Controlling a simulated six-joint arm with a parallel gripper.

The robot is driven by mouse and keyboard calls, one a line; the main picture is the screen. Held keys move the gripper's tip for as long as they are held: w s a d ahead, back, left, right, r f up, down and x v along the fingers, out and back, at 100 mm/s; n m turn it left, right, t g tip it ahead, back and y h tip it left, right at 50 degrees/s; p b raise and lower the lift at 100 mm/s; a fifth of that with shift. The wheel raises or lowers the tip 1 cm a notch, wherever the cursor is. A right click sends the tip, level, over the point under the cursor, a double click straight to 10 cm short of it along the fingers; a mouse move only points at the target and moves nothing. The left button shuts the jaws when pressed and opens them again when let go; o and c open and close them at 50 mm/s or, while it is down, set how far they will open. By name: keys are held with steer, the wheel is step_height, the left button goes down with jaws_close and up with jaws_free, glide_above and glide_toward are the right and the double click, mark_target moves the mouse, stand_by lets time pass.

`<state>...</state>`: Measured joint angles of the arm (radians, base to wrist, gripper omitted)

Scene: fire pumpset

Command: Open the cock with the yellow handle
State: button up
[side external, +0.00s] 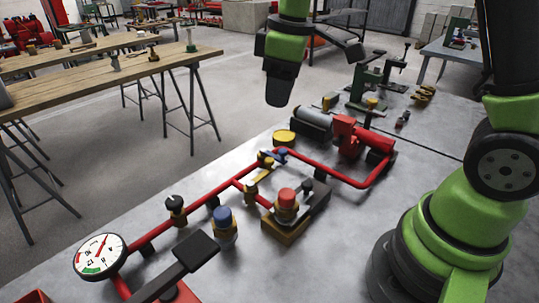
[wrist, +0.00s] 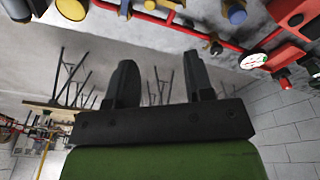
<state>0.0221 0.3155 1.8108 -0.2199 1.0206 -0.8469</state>
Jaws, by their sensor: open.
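The red pipework (side external: 215,190) lies on the grey metal table. Where its pipes meet near the middle there are small yellow parts (side external: 265,158) beside a blue handle (side external: 281,153), and a yellow-brass part (side external: 251,196) on the branch below. They are too small to tell surely which is the cock's yellow handle. My gripper (side external: 278,98) hangs in the air above and behind the pipework, touching nothing. In the wrist view my gripper (wrist: 160,75) has its two dark fingers apart and empty. A yellow part (wrist: 72,8) shows at that view's top edge, cut off.
A red-capped valve (side external: 287,198), a blue-capped valve (side external: 223,220) and a red pump (side external: 360,140) surround the pipes. Wooden benches (side external: 130,48) stand beyond.

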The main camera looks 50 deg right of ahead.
mark_target(270, 159)
steer(key=w+f+n, duration=0.1)
steer(key=f, duration=0.4)
steer(key=w+f+n+g, duration=0.1)
steer(key=f, duration=0.5)
steer(key=w+d+f+n, duration=0.1)
steer(key=f, duration=0.4)
steer(key=shift+w+f+g, duration=0.15)
steer(key=shift+f+g, duration=0.1)
steer(key=shift+g, duration=0.15)
jaws_close()
